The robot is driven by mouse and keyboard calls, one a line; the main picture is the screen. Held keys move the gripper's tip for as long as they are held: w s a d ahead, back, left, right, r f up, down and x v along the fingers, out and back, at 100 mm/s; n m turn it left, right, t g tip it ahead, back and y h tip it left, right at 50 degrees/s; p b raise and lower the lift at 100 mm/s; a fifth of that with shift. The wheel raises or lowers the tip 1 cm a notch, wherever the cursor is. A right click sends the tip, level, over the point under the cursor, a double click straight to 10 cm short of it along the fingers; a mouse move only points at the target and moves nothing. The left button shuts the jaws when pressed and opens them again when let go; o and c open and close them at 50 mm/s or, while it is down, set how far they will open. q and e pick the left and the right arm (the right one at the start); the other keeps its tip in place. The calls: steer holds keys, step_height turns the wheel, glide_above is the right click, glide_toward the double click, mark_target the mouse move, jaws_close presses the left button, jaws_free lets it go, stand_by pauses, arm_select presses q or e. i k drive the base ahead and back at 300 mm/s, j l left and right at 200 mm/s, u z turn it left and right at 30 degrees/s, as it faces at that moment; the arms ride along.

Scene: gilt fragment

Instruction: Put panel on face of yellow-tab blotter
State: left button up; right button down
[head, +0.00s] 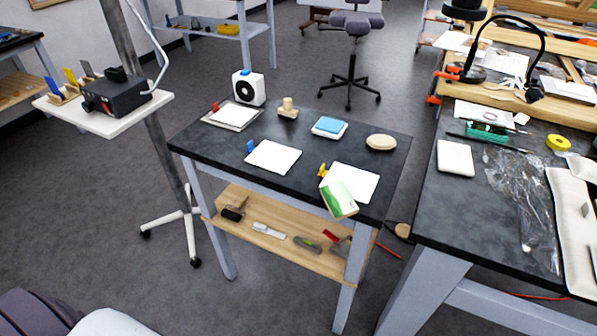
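The yellow-tab blotter is a white sheet (359,180) on the right part of the dark table, with a yellow tab (322,170) at its left edge. A small green and white piece (338,200) overlaps the blotter's front left part in this view and reaches past the table's front edge. It looks tilted. I cannot tell whether it touches the blotter or whether it is the panel. A blue-tab sheet (273,157) lies to the left. A red tab (215,107) stands by a framed white sheet (232,116) at the back left. Neither of my grippers is in view.
The dark table (210,146) also bears a white fan-like unit (248,88), a wooden block (288,109), a blue-topped pad (329,127) and an oval cream object (381,142). Tools lie on the wooden shelf below. A cluttered bench (430,212) stands to the right.

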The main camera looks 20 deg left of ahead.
mark_target(349, 182)
steer(key=k+j+u, duration=0.15)
steer(key=j+u, duration=0.45)
steer(key=j, duration=0.2)
steer(key=k+j+u, duration=0.1)
steer(key=j+u, duration=0.25)
steer(key=j, duration=0.1)
